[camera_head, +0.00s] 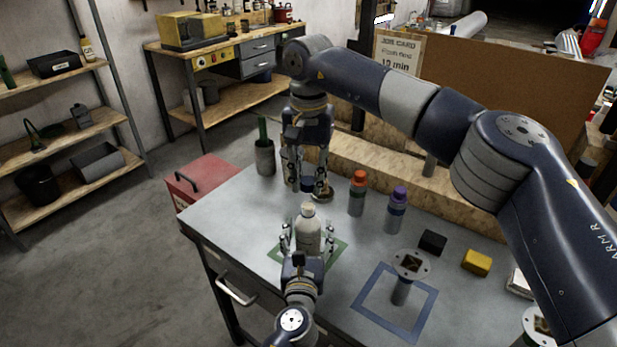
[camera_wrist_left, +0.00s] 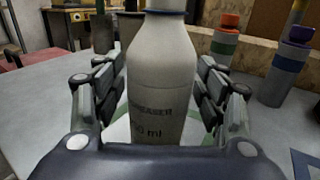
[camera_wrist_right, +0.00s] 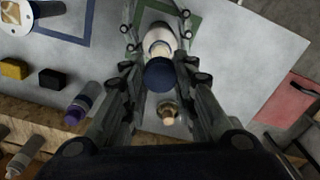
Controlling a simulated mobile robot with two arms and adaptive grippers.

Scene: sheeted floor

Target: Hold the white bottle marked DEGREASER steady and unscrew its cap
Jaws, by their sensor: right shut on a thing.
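The white DEGREASER bottle (camera_head: 308,236) stands upright on the green-outlined square (camera_head: 338,252); its lettering shows in the left wrist view (camera_wrist_left: 155,90). Its pale neck is bare, with a blue ring below it. My left gripper (camera_head: 301,240) is open, with fingers on either side of the bottle and narrow gaps visible in the left wrist view (camera_wrist_left: 160,95). My right gripper (camera_head: 307,188) points down above the bottle, shut on the dark blue cap (camera_wrist_right: 160,75). The cap (camera_head: 307,184) is off the bottle, slightly above its neck.
An orange-capped bottle (camera_head: 357,193) and a purple-capped bottle (camera_head: 396,210) stand to the right. A small brass-coloured object (camera_wrist_right: 168,113) is behind the bottle. A pot (camera_head: 264,157) stands at the back left. The blue-outlined square (camera_head: 373,323), black block (camera_head: 432,242) and yellow block (camera_head: 476,262) are farther right.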

